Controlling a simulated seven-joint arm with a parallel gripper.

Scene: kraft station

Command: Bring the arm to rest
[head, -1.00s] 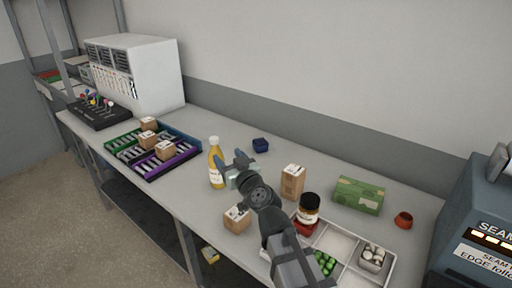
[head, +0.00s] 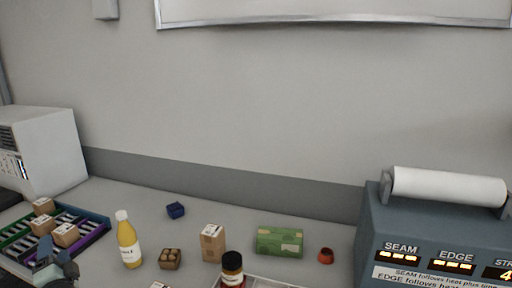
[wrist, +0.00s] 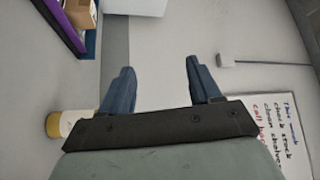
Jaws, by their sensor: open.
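My gripper (head: 55,268) is at the lower left of the head view, in front of the purple tray (head: 92,238); the rest of the arm is out of frame. In the wrist view my gripper (wrist: 158,82) shows two blue fingers spread apart with nothing between them. The purple tray edge (wrist: 64,27) and a cardboard box (wrist: 82,13) are at the upper left there. The yellow bottle (head: 129,243) stands upright on the bench, right of my gripper; it also shows at the left of the wrist view (wrist: 68,124).
A small brown box with round items (head: 170,259), a blue box (head: 176,210), a carton (head: 213,243), a dark-lidded jar (head: 232,268), a green box (head: 279,242) and a red-orange cup (head: 326,256) are on the bench. The sealing machine (head: 430,235) stands at the right.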

